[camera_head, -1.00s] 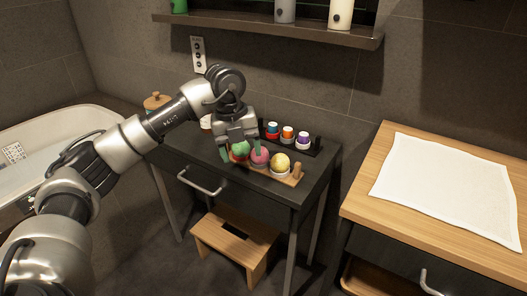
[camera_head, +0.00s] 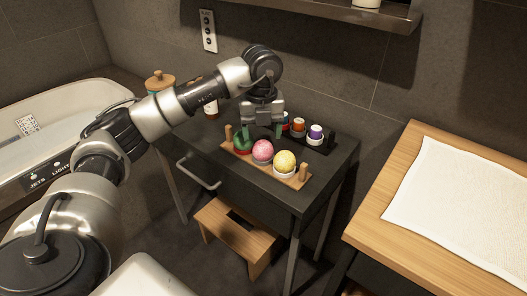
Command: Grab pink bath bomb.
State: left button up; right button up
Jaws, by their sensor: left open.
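The pink bath bomb (camera_head: 262,150) sits in a cup in the middle of a wooden tray (camera_head: 230,152) on the dark vanity. A green bath bomb (camera_head: 242,142) is to its left, partly hidden by a finger. A yellow bath bomb (camera_head: 284,161) is to its right. My left gripper (camera_head: 263,131) is open and empty, pointing down above and just behind the row. Its fingers come down over the green one and behind the pink one; I cannot tell if either touches. My right gripper is not in view.
A dark rack with several small colored jars (camera_head: 315,132) stands behind the tray. A wood-lidded jar (camera_head: 160,80) is at the back left. A wooden stool (camera_head: 235,236) is below. A white towel (camera_head: 465,205) lies on the right counter.

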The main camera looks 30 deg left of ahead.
pick_arm(q)
notch_tip(320, 180, down, 5)
jog(key=shift+d+f+b, duration=0.1)
jog(key=shift+d+b, duration=0.05)
jog(key=shift+b, duration=0.3)
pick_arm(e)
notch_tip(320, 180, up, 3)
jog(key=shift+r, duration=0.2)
pick_arm(q)
jog(key=c, duration=0.7)
